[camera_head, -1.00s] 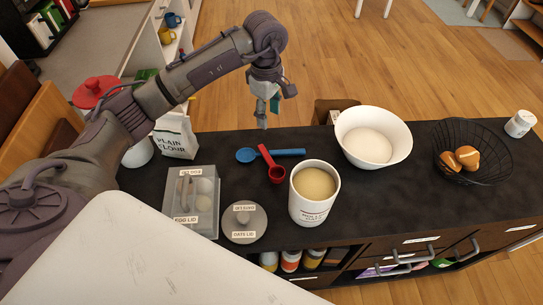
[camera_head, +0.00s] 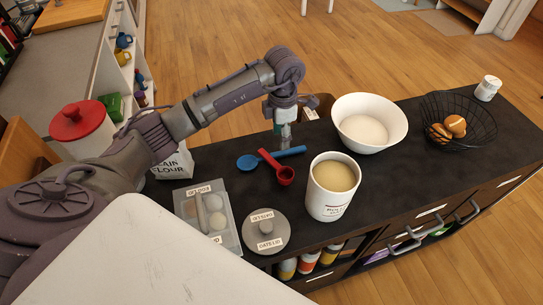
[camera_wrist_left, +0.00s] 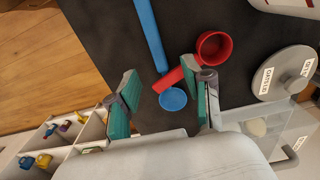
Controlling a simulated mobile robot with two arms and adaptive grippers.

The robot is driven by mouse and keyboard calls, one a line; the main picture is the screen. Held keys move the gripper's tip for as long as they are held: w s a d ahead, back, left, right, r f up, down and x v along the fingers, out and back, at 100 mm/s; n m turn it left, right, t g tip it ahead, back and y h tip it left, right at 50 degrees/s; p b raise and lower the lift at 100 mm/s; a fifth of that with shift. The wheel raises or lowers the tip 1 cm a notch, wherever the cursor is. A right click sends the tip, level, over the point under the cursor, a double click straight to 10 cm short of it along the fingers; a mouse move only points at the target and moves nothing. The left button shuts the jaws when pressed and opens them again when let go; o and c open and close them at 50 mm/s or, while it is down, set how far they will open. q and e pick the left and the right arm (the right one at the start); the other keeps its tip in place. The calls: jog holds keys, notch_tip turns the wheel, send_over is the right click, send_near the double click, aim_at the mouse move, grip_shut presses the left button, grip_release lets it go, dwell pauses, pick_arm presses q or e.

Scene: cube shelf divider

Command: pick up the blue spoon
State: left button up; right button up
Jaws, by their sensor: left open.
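The blue spoon (camera_head: 250,161) lies on the dark counter, its bowl at the left and its handle running right. The red scoop (camera_head: 284,174) lies across or against its handle. My left gripper (camera_head: 282,138) is over the spoon's handle, near the counter's far edge. In the left wrist view, its green-padded fingers (camera_wrist_left: 165,105) are apart, with the spoon's bowl (camera_wrist_left: 173,99) seen between them. The red scoop (camera_wrist_left: 213,47) shows beside the right finger there, its handle tip near the bowl. I cannot tell the gripper's exact height. My right gripper is not seen.
A tall white canister (camera_head: 331,205) stands close to the red scoop. A round grey lid (camera_head: 266,231) and an egg box (camera_head: 190,208) are in front. A white bowl (camera_head: 397,128) and a wire basket (camera_head: 476,144) with rolls stand right. A flour bag (camera_head: 172,166) is at left.

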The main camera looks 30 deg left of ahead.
aim_at(281, 153)
pick_arm(q)
jog(key=shift+s+a+f, duration=0.1)
jog(key=shift+f, duration=0.85)
jog(key=shift+w+f+p, duration=0.15)
jog(key=shift+f+p, duration=0.2)
jog(key=shift+f, duration=1)
jog(key=shift+w+f+p, duration=0.1)
jog(key=shift+f+p, duration=0.2)
jog(key=shift+f, duration=1.05)
jog(key=shift+c, duration=0.3)
grip_shut()
